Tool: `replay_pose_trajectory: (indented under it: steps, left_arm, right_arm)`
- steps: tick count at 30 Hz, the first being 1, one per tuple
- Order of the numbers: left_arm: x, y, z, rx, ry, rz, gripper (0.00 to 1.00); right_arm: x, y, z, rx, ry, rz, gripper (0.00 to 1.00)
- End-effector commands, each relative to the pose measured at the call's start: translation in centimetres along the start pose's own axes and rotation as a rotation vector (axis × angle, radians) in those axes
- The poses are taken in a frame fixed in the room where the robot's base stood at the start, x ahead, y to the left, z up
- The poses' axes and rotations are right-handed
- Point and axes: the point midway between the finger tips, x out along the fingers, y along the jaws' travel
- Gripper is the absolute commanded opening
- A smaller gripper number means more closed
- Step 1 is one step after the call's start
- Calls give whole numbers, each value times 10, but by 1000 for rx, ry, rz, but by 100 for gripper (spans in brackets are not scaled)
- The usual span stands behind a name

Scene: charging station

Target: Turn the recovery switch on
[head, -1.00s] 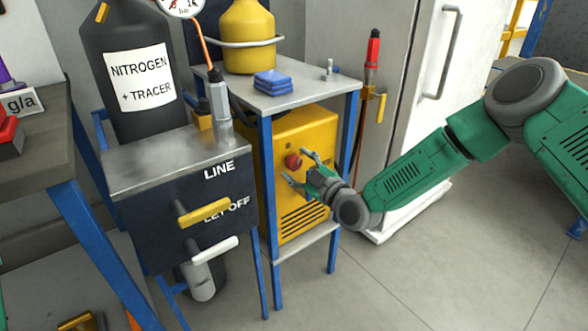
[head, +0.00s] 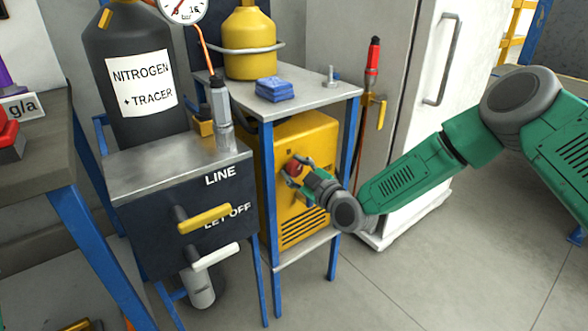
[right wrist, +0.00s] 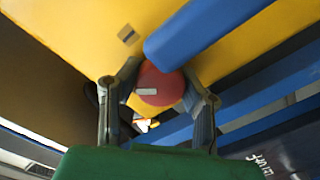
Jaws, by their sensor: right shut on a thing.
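The recovery switch is a round red knob (head: 294,169) on the front of a yellow machine (head: 311,137) under the small steel table. In the right wrist view the red knob (right wrist: 158,88) carries a pale grey mark and sits between the two fingers. My right gripper (head: 296,171) is shut on the knob, one finger on each side. It also shows in the right wrist view (right wrist: 160,95). Part of the knob's rim is hidden behind the fingers. My left gripper is not in view.
A blue table leg (head: 267,190) stands close left of the gripper, and another (head: 350,140) stands right of it. A dark panel with yellow (head: 205,219) and white handles is at left. A white fridge (head: 430,100) stands behind. Floor at right is clear.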

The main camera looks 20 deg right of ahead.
Motion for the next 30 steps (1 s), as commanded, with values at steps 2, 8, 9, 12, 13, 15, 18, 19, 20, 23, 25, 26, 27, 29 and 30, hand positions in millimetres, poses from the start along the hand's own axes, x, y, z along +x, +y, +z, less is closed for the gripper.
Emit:
replay_pose_trajectory:
  steps: [2,8,9,12,13,15,18,19,20,23,25,26,27,29,30]
  left_arm:
    - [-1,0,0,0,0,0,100]
    - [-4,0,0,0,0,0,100]
    - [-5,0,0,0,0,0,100]
    - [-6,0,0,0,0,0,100]
    - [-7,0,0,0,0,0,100]
    - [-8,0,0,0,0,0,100]
    - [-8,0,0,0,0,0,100]
    - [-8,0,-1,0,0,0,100]
    - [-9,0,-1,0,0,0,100]
    - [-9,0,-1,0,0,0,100]
    - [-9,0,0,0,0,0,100]
    - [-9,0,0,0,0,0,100]
    - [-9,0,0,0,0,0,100]
    - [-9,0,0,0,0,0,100]
    - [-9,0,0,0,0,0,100]
  right_arm:
    - [0,0,-1,30,1,-2,5]
    - [0,0,-1,161,1,-2,5]
    - [0,1,-1,196,1,-2,5]
    - [0,1,-1,288,1,-2,5]
    - [0,1,-1,317,1,-2,5]
    - [0,1,-1,384,1,-2,5]
    - [0,1,-1,477,1,-2,5]
    - [0,1,-1,505,1,-2,5]
    - [0,2,0,532,1,-2,5]
    - [0,2,0,618,1,-1,5]
    - [0,2,0,673,1,-1,5]
    - [0,2,0,695,1,-1,5]
    - [0,2,0,724,1,0,5]
    - [0,3,0,763,1,0,5]
    - [0,3,0,786,1,0,5]
